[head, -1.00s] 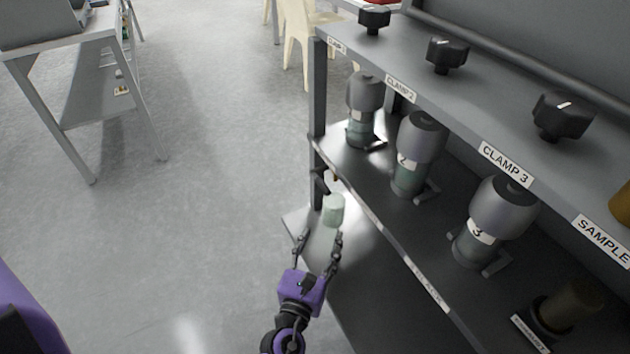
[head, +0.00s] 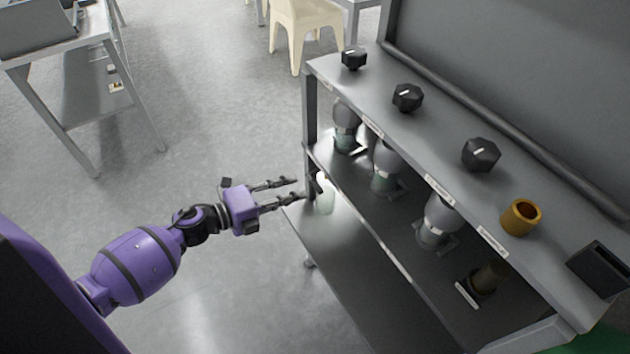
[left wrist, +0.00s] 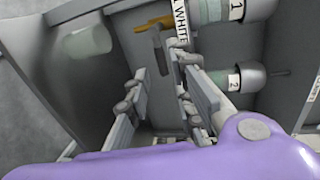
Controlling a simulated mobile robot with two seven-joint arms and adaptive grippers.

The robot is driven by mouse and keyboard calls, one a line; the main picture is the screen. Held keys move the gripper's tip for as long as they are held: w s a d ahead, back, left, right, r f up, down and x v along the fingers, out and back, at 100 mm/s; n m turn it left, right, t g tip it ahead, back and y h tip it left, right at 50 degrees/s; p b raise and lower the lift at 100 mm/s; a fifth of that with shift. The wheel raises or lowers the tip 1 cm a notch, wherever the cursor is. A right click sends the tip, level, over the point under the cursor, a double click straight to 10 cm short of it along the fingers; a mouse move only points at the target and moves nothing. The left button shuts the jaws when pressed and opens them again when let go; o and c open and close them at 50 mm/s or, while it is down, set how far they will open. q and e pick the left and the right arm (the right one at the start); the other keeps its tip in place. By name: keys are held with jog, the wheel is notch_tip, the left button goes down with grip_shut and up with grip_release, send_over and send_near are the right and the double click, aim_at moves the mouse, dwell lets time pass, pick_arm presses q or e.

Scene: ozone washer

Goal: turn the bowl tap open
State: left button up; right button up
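The bowl tap shows in the left wrist view as a brass pipe (left wrist: 153,23) with a dark lever (left wrist: 158,44) below it. In the head view its dark lever (head: 317,184) shows at the left end of the lower shelf, partly hard to make out near my fingers. My left gripper (head: 300,188) points right toward the lever, fingers apart and empty. In the left wrist view the fingertips (left wrist: 160,68) are on either side of a gap just short of the lever; I cannot tell whether they touch it. My right gripper is not in view.
A pale green cup (head: 325,195) is just beyond the fingertips, also in the left wrist view (left wrist: 88,42). Black knobs (head: 407,97) and a brass cup (head: 520,217) are on top.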

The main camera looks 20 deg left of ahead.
aim_at(316, 184)
pick_arm(q)
jog(key=x, duration=0.8)
jog(key=shift+s+d+r, duration=0.1)
jog(key=shift+r, duration=0.05)
grip_shut()
